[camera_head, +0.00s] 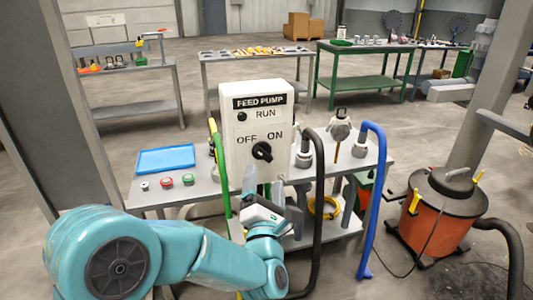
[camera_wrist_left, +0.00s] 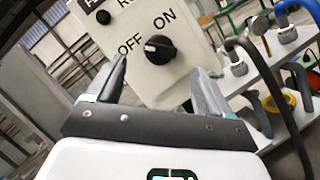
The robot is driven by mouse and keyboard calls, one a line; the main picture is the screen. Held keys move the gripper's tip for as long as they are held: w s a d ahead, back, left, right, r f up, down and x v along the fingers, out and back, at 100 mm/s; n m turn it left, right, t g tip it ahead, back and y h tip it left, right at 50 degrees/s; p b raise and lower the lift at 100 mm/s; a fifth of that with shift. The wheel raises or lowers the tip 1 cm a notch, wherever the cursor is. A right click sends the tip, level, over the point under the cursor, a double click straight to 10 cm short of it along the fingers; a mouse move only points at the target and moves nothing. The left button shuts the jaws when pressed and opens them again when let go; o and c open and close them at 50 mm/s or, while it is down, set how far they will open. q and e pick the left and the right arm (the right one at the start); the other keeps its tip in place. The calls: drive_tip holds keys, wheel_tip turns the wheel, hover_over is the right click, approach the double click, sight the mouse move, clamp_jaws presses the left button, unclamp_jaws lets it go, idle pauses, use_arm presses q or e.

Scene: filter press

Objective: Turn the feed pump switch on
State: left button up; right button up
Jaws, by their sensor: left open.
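The white feed pump box (camera_head: 240,110) stands on the grey bench, with FEED PUMP, RUN, OFF and ON lettering. Its black rotary switch (camera_head: 262,152) sits below the lettering. In the left wrist view the switch (camera_wrist_left: 160,50) has a light mark that points towards the OFF side. A dark RUN lamp (camera_head: 241,117) sits above. My left gripper (camera_head: 263,186) is open and empty, just below and in front of the switch. In the left wrist view its fingers (camera_wrist_left: 158,78) are apart, with the switch beyond and between them, not touching. My right gripper is out of view.
On the bench (camera_head: 143,200) are a blue tray (camera_head: 165,159) and several push buttons (camera_head: 166,182) to the left. A green hose (camera_head: 220,165), a black hose (camera_head: 319,190) and a blue hose (camera_head: 379,190) hang near the box. An orange vacuum (camera_head: 436,215) stands right.

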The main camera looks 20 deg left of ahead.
sight(265, 156)
use_arm(q)
drive_tip(key=p+x, duration=0.1)
drive_tip(key=x, duration=0.6)
drive_tip(key=shift+a+p, duration=0.1)
drive_tip(key=shift+p, duration=0.2)
drive_tip(key=shift+w+a, duration=0.15)
drive_tip(key=shift+w, duration=0.4)
drive_tip(key=shift+s, duration=0.1)
